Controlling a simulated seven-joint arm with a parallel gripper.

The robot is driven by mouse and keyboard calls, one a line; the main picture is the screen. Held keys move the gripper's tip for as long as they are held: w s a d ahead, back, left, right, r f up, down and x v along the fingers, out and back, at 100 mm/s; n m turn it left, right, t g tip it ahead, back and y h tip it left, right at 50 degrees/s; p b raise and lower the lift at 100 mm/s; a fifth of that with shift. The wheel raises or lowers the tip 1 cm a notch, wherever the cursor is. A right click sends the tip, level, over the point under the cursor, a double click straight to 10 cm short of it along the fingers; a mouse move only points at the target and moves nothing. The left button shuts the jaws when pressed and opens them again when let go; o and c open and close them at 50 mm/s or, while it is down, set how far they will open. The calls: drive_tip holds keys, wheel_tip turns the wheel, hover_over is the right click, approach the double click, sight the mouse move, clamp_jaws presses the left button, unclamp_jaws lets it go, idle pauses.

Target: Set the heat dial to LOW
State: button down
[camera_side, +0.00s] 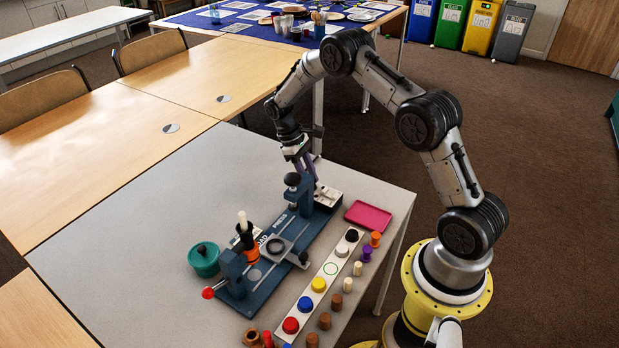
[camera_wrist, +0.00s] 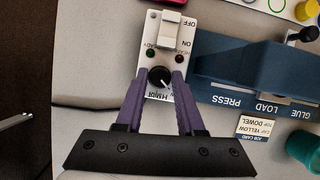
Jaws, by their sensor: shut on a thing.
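The heat dial (camera_wrist: 159,77) is a small round black knob with a pale pointer mark, on a white control panel (camera_wrist: 168,53). In the wrist view it sits between the purple fingers of my gripper (camera_wrist: 163,77), which is shut on it. The lettering below the dial is upside down and partly covered, so I cannot tell which setting the pointer marks. In the side view my gripper (camera_side: 314,178) reaches down to the control box (camera_side: 328,197) at the far end of the blue press, and the dial is hidden there.
The panel also carries a white switch (camera_wrist: 170,30) marked OFF and ON, and small indicator lights. The blue press (camera_side: 271,251) stands right beside the box. A pink tray (camera_side: 368,216), a strip of coloured caps (camera_side: 318,286) and a green pot (camera_side: 204,262) are nearby.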

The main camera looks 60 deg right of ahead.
drive_tip(key=c, duration=0.8)
unclamp_jaws()
drive_tip(key=v, duration=1.4)
drive_tip(key=shift+f, duration=0.1)
